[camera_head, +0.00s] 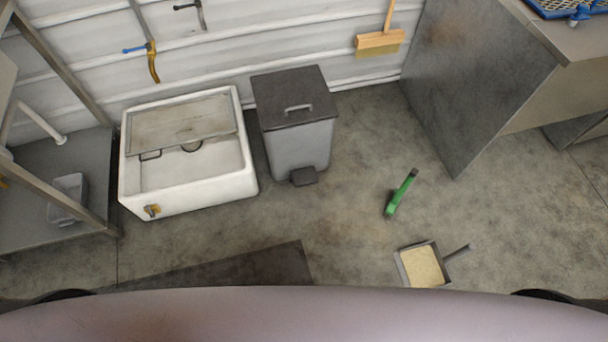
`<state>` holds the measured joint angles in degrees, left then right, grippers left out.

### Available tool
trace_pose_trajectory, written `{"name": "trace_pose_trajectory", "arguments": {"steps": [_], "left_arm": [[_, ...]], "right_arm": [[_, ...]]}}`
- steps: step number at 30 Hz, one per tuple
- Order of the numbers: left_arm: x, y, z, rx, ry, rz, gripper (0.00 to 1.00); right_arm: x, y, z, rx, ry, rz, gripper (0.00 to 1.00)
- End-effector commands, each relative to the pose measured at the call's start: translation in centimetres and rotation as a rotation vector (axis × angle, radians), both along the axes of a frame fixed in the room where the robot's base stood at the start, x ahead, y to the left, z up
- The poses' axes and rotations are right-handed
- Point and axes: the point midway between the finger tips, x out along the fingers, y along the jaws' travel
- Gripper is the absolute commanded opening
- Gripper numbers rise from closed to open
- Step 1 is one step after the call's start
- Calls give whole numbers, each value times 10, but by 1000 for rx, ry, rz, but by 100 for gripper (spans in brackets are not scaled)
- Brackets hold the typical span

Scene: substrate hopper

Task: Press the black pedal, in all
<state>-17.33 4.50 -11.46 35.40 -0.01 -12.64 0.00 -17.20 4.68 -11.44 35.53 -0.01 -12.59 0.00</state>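A grey bin (300,148) with a dark closed lid (293,92) stands on the floor against the back wall, just right of the white sink. Its black pedal (304,176) sticks out at the bottom front, near the floor. Nothing touches the pedal, and the floor in front of it is bare. A light handle shows on top of the lid. Neither of my grippers is in view.
A white sink (190,195) stands left of the bin. A green tool (401,194) and a dustpan with pale material (422,266) lie on the floor to the right. A dark mat (255,268) lies in front. A metal-sided bench (470,90) stands right.

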Motion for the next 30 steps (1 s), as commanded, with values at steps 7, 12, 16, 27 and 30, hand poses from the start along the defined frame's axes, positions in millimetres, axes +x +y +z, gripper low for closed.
{"name": "trace_pose_trajectory", "arguments": {"steps": [7,12,16,27,30], "left_arm": [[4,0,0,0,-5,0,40],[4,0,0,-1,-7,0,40],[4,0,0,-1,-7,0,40],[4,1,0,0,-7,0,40],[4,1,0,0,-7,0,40]], "right_arm": [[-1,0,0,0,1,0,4],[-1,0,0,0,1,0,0],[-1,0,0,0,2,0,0],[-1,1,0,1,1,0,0],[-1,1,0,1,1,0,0]]}}
